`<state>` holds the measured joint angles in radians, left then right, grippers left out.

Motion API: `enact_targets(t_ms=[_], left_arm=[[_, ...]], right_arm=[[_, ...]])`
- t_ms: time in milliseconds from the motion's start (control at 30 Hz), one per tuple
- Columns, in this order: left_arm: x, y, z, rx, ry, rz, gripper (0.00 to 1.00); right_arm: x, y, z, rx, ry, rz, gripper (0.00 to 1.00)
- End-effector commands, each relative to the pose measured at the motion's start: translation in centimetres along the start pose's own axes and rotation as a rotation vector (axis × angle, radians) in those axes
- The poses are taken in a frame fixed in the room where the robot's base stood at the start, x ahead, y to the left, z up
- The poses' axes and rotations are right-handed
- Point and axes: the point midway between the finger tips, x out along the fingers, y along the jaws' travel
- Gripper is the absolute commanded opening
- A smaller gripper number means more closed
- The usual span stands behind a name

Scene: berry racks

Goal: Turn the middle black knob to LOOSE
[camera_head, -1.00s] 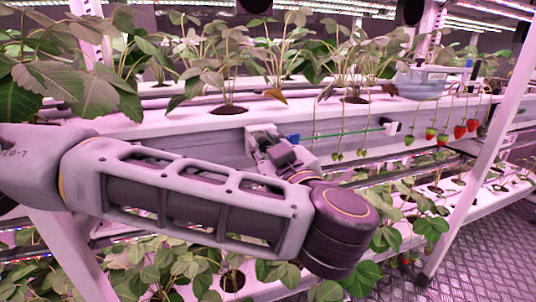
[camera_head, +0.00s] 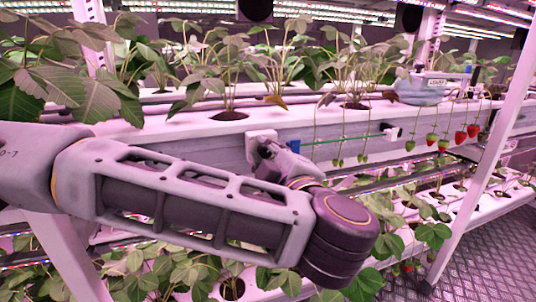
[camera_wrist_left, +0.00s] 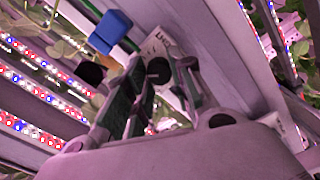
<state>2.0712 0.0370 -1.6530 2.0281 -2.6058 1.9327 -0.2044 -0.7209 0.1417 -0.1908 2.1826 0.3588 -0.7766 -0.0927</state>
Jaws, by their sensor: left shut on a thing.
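The black knob (camera_wrist_left: 158,70) sits on a white plate with small lettering, only partly legible, in the left wrist view. My left gripper (camera_wrist_left: 160,78) has its fingers on both sides of the knob and is shut on it. In the head view the white plate (camera_head: 260,135) shows on the grey rail, and my left gripper (camera_head: 265,152) is against it. The knob is hidden there behind my gripper, so its pointing direction cannot be told. My right gripper is in neither view.
A blue block (camera_head: 294,147) sits right beside the plate, with a thin green rod (camera_head: 340,136) running right to a white bracket with a black part (camera_head: 391,132). Strawberry plants stand above and below. Red berries (camera_head: 461,136) hang at right, near a slanted rack post (camera_head: 490,140).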

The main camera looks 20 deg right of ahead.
Motion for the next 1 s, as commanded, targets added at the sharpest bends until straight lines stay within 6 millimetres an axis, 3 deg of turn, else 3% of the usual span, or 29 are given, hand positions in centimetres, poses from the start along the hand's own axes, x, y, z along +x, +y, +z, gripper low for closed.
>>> enact_targets(t_ms=[600, 1000], left_arm=[[-0.04, -0.22, 0.07, -0.479, -0.001, -0.002, 0.0], [-0.05, -0.32, 0.1, -0.669, 0.0, -0.003, 0.0]], right_arm=[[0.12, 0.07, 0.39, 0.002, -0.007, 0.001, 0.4], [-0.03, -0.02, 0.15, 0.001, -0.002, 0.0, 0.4]])
